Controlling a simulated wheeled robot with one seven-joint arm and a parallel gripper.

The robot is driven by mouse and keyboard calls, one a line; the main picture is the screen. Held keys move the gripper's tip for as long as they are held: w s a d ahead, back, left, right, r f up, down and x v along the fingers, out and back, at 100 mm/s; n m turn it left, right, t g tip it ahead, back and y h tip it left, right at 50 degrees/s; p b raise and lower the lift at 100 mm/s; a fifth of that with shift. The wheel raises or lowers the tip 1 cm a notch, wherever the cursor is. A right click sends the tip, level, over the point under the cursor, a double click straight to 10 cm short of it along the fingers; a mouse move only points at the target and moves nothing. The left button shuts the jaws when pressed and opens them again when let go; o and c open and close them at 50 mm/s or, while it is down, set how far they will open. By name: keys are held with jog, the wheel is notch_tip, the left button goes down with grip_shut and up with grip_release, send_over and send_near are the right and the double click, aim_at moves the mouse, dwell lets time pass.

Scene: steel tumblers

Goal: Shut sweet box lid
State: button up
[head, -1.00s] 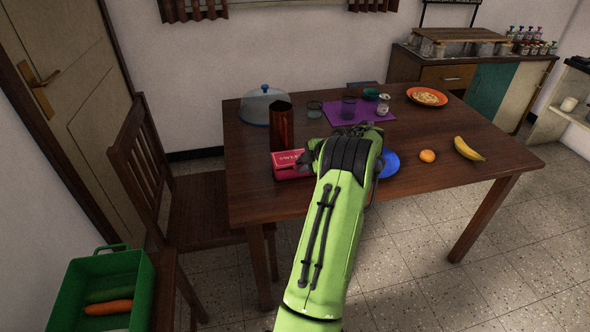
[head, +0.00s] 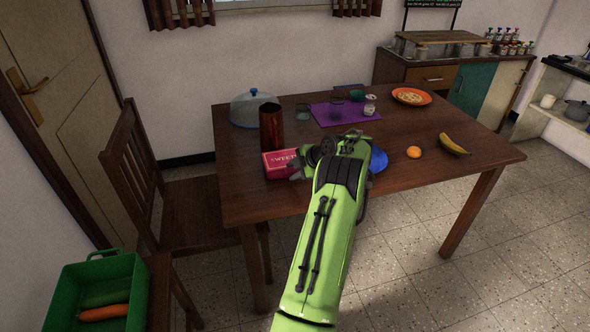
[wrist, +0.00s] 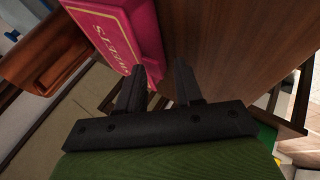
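The pink-red sweet box (head: 276,165) stands near the left front part of the table, with "SWEETS" lettering on the face I see. My gripper (head: 296,173) is at the right side of the box, partly hidden by my green arm. In the wrist view my gripper (wrist: 157,82) has its two dark fingers apart with nothing held between them. The left finger overlaps the box edge in the picture; contact is unclear.
A copper-brown tumbler (head: 271,127) stands just behind the box, with a domed cake cover (head: 251,106) behind it. A blue plate (head: 378,160) lies right of my arm, then an orange (head: 414,152) and a banana (head: 453,144).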

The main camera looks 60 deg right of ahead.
jog(key=shift+f, duration=0.1)
jog(key=shift+s+r, duration=0.3)
jog(key=p+v, duration=0.3)
jog(key=v, duration=1.2)
jog(key=shift+p, duration=0.35)
jog(key=shift+w+r, duration=0.15)
